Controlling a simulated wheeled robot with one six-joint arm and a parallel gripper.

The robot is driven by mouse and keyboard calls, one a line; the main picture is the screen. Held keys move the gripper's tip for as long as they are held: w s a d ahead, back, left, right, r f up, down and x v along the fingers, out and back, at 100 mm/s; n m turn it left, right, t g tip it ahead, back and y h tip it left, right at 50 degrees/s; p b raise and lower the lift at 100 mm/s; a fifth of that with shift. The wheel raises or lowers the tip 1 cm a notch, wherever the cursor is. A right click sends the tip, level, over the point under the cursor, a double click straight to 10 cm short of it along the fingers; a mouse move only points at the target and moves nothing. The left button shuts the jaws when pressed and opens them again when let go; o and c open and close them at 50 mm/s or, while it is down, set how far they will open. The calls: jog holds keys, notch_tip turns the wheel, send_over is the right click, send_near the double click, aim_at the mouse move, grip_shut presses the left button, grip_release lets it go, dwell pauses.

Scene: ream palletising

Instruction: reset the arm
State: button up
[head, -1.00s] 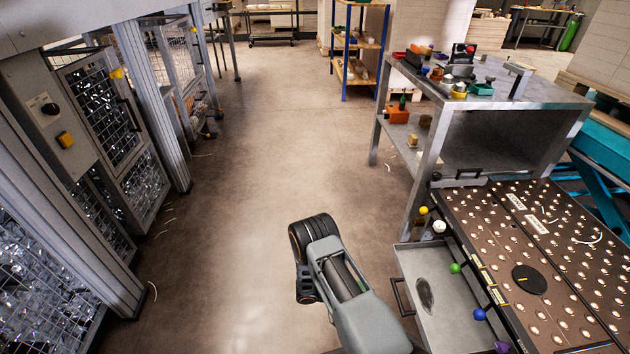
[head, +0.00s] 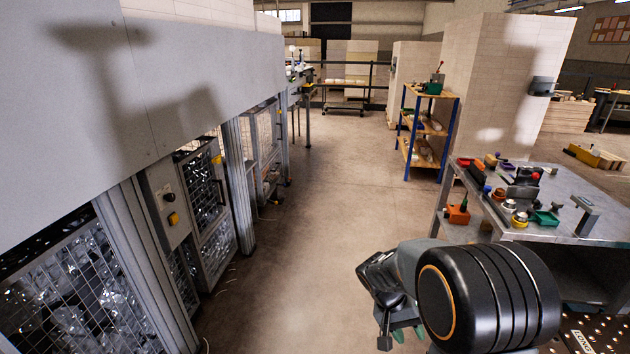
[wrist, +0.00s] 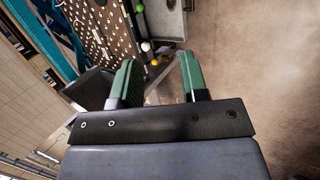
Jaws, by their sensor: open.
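My gripper (wrist: 157,82) shows in the wrist view with its two green fingers apart and nothing between them. In the head view my arm is folded at the lower right, its dark round joint large in front. My gripper's green fingertips (head: 408,334) show just below the wrist there, partly hidden by my own arm. The gripper is in free air and touches nothing that I can see.
A metal workbench (head: 590,228) with small tools and parts stands at the right. A blue-framed shelf (head: 449,140) stands behind it. Caged machinery (head: 205,200) lines the left. The concrete aisle (head: 325,215) between is clear. The wrist view shows a perforated table (wrist: 100,30) at upper left.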

jog(key=s+a+r+n+t+y+p, duration=0.1)
jog(key=r+p, duration=0.3)
jog(key=r, duration=0.5)
jog(key=s+a+r+n+t+y+p, duration=0.1)
jog(key=s+a+r+t+y+p, duration=0.1)
jog(key=r, duration=0.8)
jog(key=s+a+r+n+t+y+p, duration=0.1)
jog(key=s+a+r+t+y+p, duration=0.1)
jog(key=s+r+p, duration=0.3)
notch_tip(320, 180, up, 5)
jog(key=t+y+p, duration=0.1)
jog(key=p, duration=0.2)
jog(key=shift+s+a+t, duration=0.15)
jog(key=shift+a+t, duration=0.15)
jog(key=shift+t, duration=0.1)
